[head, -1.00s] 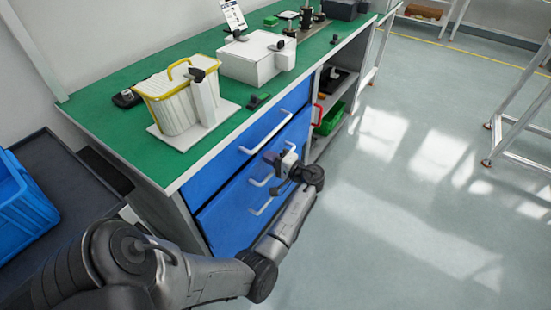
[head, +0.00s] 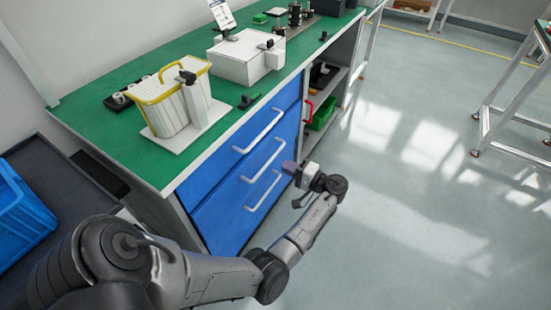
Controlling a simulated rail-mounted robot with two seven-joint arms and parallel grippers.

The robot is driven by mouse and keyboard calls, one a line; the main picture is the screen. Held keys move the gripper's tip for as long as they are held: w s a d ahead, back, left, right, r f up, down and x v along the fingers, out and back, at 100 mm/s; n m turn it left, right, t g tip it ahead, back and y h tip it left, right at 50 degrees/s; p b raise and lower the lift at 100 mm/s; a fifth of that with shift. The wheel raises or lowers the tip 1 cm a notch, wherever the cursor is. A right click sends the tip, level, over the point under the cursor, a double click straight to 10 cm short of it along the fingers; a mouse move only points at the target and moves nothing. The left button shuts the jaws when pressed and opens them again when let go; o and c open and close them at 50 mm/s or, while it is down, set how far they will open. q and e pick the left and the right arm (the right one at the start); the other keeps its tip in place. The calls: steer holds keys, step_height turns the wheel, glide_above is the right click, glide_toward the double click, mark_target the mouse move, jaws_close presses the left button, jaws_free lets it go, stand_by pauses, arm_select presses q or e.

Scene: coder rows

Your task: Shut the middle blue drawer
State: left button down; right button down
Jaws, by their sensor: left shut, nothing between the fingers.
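A blue drawer unit under the green-topped bench has three drawers with white bar handles. The middle blue drawer (head: 236,178) looks flush with the top drawer (head: 224,150) and the bottom drawer (head: 238,212). Its handle (head: 264,161) is in plain view. My left gripper (head: 288,167) is shut and empty, just in front of the right end of the drawers. It looks apart from the middle handle, though the exact gap is hard to judge. My right gripper is not in view.
On the green bench top (head: 120,72) stand a yellow-rimmed bin (head: 172,98) and a white box (head: 245,58). Open shelves with a green bin (head: 320,113) are right of the drawers. A blue crate (head: 20,220) is at left.

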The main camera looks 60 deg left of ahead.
mark_target(273, 135)
arm_select(q)
steer(key=w+d+r+n+h+p, duration=0.1)
steer(key=w+r+n+p, duration=0.15)
steer(key=w+r, duration=0.45)
steer(key=a+r+h+p, duration=0.35)
steer(key=a+r, duration=0.25)
steer(key=r, duration=0.3)
steer(key=w+f+m+t+h+b, duration=0.1)
steer(key=w+f+m+t+h, duration=0.2)
steer(key=f, duration=0.6)
steer(key=shift+n+t, duration=0.35)
steer(key=shift+t, duration=0.35)
steer(key=b+x, duration=0.2)
steer(key=x, duration=0.2)
steer(key=a+r+b+x, duration=0.1)
steer(key=x, duration=0.3)
steer(key=a+b+x, duration=0.1)
steer(key=b+x, duration=0.1)
steer(key=x, duration=0.2)
steer(key=shift+s+r+b, duration=0.15)
steer(key=shift+r+b, duration=0.1)
steer(key=shift+b, duration=0.1)
steer(key=shift+s+a+r, duration=0.1)
steer(key=shift+s+a, duration=0.2)
steer(key=shift+a, duration=0.2)
steer(key=shift+a, duration=0.1)
